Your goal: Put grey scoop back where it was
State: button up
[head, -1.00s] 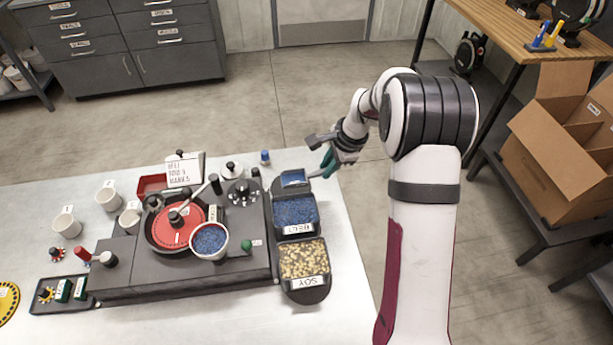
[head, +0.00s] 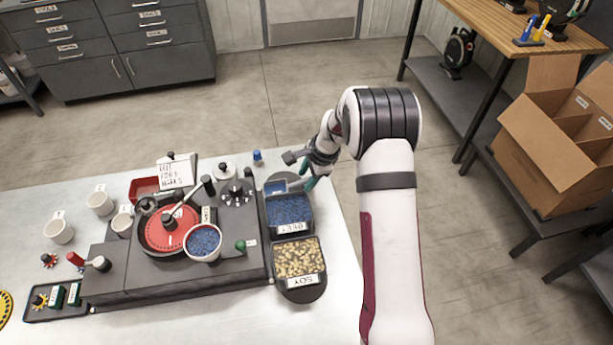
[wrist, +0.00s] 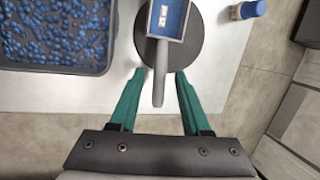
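The grey scoop (wrist: 158,85) has a boxy bowl with a blue inside and a small white label. In the wrist view it lies over a dark round pad (wrist: 191,62), its handle pointing toward my gripper (wrist: 160,74). My green fingers are apart, one on each side of the handle's end, with a gap visible on both sides. In the head view the scoop (head: 276,187) is at the back end of the dark stand, behind the beet bin (head: 291,228), and my gripper (head: 306,184) is at its right. Contact between scoop and pad cannot be judged.
The soy bin (head: 300,281) stands in front of the beet bin. The seed meter with its red disc (head: 170,238) and a white cup of blue seeds (head: 204,243) are to the left. A blue-capped bottle (head: 257,158) stands behind the scoop.

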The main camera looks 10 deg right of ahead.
jog(key=v, duration=1.2)
jog(key=s+a+r+n+g, duration=0.1)
jog(key=s+a+r+n, duration=0.3)
jog(key=s+r, duration=0.5)
jog(key=s+a+n+g, duration=0.1)
jog(key=s+n, duration=0.2)
jog(key=s, duration=1)
jog(key=s+a+f+n+g, duration=0.1)
jog(key=s+n, duration=0.3)
jog(key=s, duration=0.8)
jog(key=shift+s+a+f+h, duration=0.3)
jog(key=shift+s+a+h, duration=0.1)
jog(key=shift+a, duration=0.25)
jog(key=shift+w, duration=0.1)
